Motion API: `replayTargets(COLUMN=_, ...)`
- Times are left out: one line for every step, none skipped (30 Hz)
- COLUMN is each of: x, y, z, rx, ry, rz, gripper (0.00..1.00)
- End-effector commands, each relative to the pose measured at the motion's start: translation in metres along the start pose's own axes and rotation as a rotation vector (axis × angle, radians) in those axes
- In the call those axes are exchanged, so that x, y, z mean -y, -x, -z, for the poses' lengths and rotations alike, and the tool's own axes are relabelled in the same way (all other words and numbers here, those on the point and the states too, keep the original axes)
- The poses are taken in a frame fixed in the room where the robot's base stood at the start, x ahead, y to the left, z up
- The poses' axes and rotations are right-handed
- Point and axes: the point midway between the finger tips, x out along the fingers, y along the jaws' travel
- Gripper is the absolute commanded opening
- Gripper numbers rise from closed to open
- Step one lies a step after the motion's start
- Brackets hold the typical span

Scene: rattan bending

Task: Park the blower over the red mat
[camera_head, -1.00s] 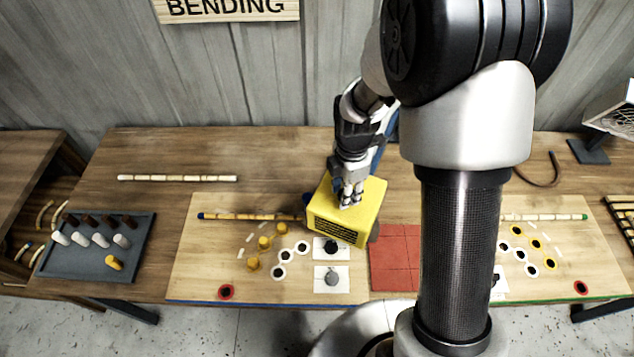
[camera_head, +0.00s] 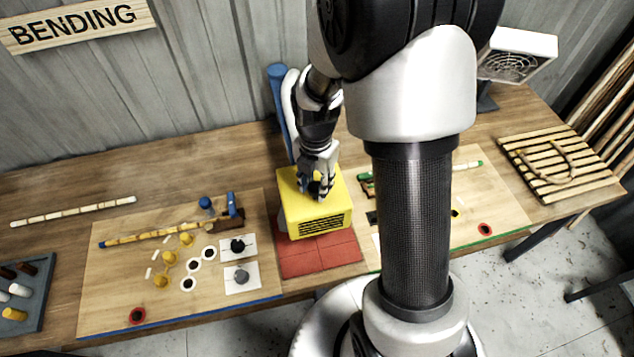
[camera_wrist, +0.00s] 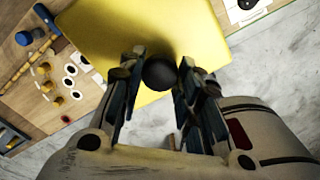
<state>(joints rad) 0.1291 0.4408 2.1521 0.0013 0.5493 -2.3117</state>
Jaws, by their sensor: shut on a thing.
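The blower is a yellow box (camera_head: 312,205) with a dark slotted grille on its front. My gripper (camera_head: 318,190) is at its top, shut on the blower's dark round knob (camera_wrist: 160,73), which shows between the fingers in the wrist view. The red mat (camera_head: 318,257) is a tiled square on the bench. In the head view the blower stands over the mat's back part and hides it; the front part is bare. I cannot tell whether the blower touches the mat.
Left of the mat lies a light board (camera_head: 105,258) with a rattan pole, yellow pegs and white rings. A similar board (camera_head: 500,205) is on the right, partly behind my arm. A slatted rack (camera_head: 560,165) and a fan-like unit (camera_head: 515,62) stand at the right.

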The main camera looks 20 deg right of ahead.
Motion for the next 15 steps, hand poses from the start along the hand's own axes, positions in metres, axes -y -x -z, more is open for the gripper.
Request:
replayTargets(x=0.0013, y=-0.0012, z=0.0013, rx=-0.004, ry=0.004, rz=0.005, gripper=0.0)
replayTargets(x=0.0012, y=-0.0012, z=0.0013, rx=-0.003, ry=0.005, rz=0.005, gripper=0.0)
replayTargets(x=0.0012, y=-0.0012, z=0.0013, rx=-0.003, ry=0.006, rz=0.005, gripper=0.0)
replayTargets(x=0.0012, y=-0.0012, z=0.0012, rx=-0.003, ry=0.006, rz=0.005, gripper=0.0)
replayTargets(x=0.0012, y=-0.0012, z=0.0012, rx=-0.003, ry=0.006, rz=0.005, gripper=0.0)
replayTargets(x=0.0011, y=-0.0012, z=0.0012, rx=-0.003, ry=0.006, rz=0.004, gripper=0.0)
replayTargets(x=0.0011, y=-0.0012, z=0.0012, rx=-0.003, ry=0.006, rz=0.004, gripper=0.0)
replayTargets(x=0.0011, y=-0.0012, z=0.0012, rx=-0.003, ry=0.007, rz=0.004, gripper=0.0)
replayTargets(x=0.001, y=-0.0012, z=0.0011, rx=-0.003, ry=0.007, rz=0.004, gripper=0.0)
replayTargets(x=0.001, y=-0.0012, z=0.0011, rx=-0.003, ry=0.007, rz=0.004, gripper=0.0)
replayTargets(x=0.001, y=-0.0013, z=0.0011, rx=-0.002, ry=0.007, rz=0.004, gripper=0.33)
replayTargets(x=0.001, y=-0.0012, z=0.0011, rx=-0.002, ry=0.007, rz=0.004, gripper=0.35)
replayTargets(x=0.0009, y=-0.0012, z=0.001, rx=-0.002, ry=0.007, rz=0.004, gripper=0.37)
replayTargets(x=0.0008, y=-0.0011, z=0.001, rx=-0.002, ry=0.006, rz=0.004, gripper=0.39)
replayTargets(x=0.0007, y=-0.001, z=0.0008, rx=-0.002, ry=0.006, rz=0.003, gripper=0.42)
